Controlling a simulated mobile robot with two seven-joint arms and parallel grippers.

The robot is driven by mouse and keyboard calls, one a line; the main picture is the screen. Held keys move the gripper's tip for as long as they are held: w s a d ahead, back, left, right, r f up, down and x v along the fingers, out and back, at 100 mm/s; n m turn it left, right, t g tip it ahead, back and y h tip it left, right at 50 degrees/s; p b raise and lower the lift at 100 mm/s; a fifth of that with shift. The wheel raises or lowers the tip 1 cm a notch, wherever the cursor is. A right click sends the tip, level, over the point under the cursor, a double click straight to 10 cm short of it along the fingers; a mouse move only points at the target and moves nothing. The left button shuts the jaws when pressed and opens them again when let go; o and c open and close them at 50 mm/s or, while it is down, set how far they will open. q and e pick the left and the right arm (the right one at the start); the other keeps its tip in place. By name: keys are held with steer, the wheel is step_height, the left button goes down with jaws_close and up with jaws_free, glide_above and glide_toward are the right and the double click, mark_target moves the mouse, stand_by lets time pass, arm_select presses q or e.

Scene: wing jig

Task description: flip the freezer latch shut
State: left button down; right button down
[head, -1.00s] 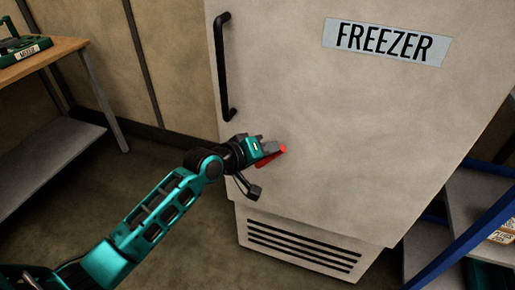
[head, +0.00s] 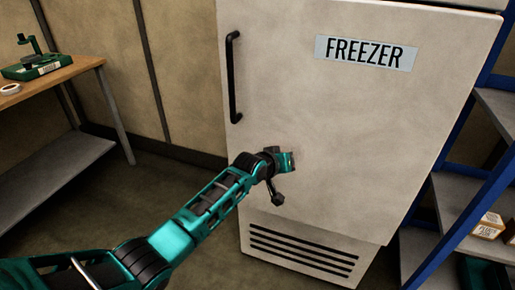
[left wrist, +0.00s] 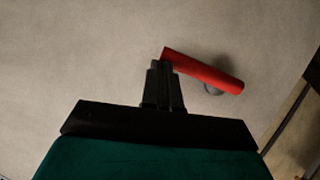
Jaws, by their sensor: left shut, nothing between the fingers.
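The freezer (head: 330,120) stands upright with its door flat against the body and a black handle (head: 233,78) at the door's left side. The latch is a red bar (left wrist: 205,72) on a grey round pivot (left wrist: 213,90); in the left wrist view it slants down to the right. In the head view my gripper hides most or all of it. My left gripper (head: 291,162) is at the lower left of the freezer front, shut and empty. In the left wrist view its fingertips (left wrist: 161,66) are at the bar's left end; I cannot tell whether they touch.
A blue-framed shelf (head: 460,225) with small boxes (head: 488,226) is close on the right. The floor left of the freezer is clear.

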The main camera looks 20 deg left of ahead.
arm_select(q)
steer(key=shift+d+f, duration=0.25)
steer(key=shift+f, duration=0.25)
steer(key=shift+d+f, duration=0.25)
steer(key=shift+f, duration=0.25)
arm_select(e)
steer(key=shift+s+f, duration=0.15)
steer(key=shift+s, duration=0.05)
arm_select(q)
steer(key=shift+f, duration=0.15)
